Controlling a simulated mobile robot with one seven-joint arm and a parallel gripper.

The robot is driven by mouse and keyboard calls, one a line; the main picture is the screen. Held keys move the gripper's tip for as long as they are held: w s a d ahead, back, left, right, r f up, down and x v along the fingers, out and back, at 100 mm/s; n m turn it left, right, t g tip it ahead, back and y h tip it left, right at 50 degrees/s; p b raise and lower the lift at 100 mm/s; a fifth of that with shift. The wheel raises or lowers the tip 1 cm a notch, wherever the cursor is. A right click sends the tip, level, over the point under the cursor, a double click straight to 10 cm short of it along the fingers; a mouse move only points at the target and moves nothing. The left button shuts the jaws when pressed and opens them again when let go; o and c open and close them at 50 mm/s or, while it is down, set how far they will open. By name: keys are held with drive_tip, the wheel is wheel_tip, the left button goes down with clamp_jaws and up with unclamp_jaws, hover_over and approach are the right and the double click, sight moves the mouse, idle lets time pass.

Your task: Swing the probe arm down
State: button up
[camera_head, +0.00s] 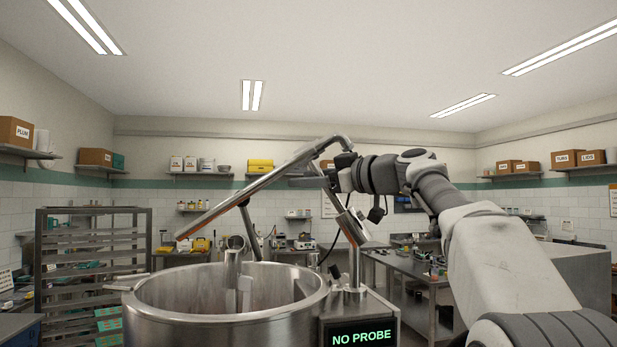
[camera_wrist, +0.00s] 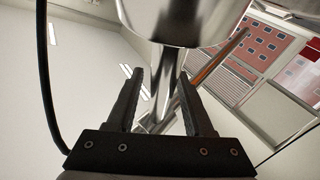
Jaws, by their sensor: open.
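The probe arm appears to be the slanted metal bar (camera_head: 265,183) above the kettle in the head view. It is raised, running from a bent top near the post down to an orange-edged end at left. The steel kettle (camera_head: 170,292) stands below, and its display (camera_head: 361,337) reads "NO PROBE". My gripper (camera_head: 295,181) is beside the upper part of the bar, partly overlapped by metalwork; contact cannot be told there. In the wrist view my gripper (camera_wrist: 165,90) has its fingers apart, with a bright metal rod (camera_wrist: 186,100) showing between or beyond them.
A vertical metal post (camera_head: 354,262) stands at the kettle's right rim. A tray rack (camera_head: 92,265) is at left and a steel worktable (camera_head: 412,268) at right. Shelves with boxes line the walls. A dark cable (camera_wrist: 46,80) runs along the wrist view's left side.

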drive_tip(key=shift+c, duration=0.4)
clamp_jaws()
idle(0.9)
